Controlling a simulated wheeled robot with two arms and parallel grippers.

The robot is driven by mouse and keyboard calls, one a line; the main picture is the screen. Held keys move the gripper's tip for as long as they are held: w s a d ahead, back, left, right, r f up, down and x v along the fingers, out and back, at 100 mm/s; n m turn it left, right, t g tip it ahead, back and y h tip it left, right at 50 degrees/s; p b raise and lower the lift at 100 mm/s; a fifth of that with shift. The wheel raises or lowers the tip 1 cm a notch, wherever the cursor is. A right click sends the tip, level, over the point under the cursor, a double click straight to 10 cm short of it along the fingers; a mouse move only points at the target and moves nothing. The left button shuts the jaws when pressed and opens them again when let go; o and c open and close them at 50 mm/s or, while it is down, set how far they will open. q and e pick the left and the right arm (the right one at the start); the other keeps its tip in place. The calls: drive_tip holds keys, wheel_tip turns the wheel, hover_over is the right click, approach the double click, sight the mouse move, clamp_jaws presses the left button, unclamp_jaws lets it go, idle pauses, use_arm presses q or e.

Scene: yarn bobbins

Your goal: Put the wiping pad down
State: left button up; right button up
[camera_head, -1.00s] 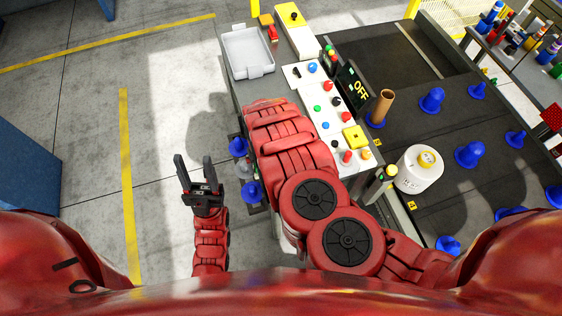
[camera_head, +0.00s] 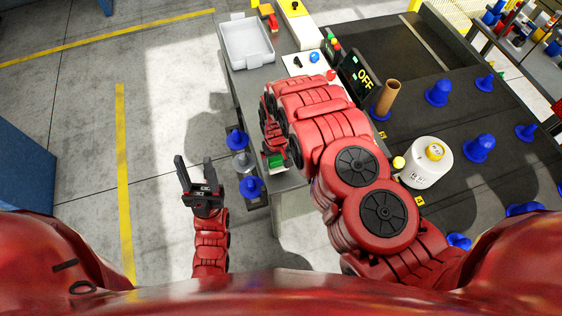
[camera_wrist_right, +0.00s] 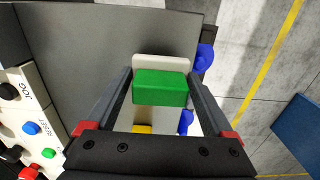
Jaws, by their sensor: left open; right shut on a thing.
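The wiping pad is a green block (camera_wrist_right: 160,88) between the fingers of my right gripper in the right wrist view. My right gripper (camera_wrist_right: 160,80) is shut on it. In the head view the green pad (camera_head: 277,161) shows below my right wrist, over the near left edge of the grey table (camera_head: 296,182). I cannot tell whether it touches the table. My left gripper (camera_head: 194,168) is open and empty, out over the floor left of the table.
A grey tray (camera_head: 247,44) stands at the table's far left corner. Blue cones (camera_head: 252,187) stick out beside the table's left edge. A white container (camera_head: 424,170) and a brown tube (camera_head: 386,100) stand to the right.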

sight(281, 156)
drive_tip(key=shift+w+d+p, duration=0.15)
drive_tip(key=shift+w+d, duration=0.1)
drive_tip(key=shift+w, duration=0.45)
drive_tip(key=shift+w+d+p, duration=0.2)
drive_tip(key=shift+w, duration=0.45)
drive_tip(key=shift+w+d+p, duration=0.15)
drive_tip(key=shift+w+d, duration=0.1)
drive_tip(key=shift+w, duration=0.45)
drive_tip(key=shift+f+p, duration=0.35)
drive_tip(key=shift+f, duration=0.6)
drive_tip(key=shift+f+b, duration=0.45)
drive_tip(key=shift+f, duration=0.35)
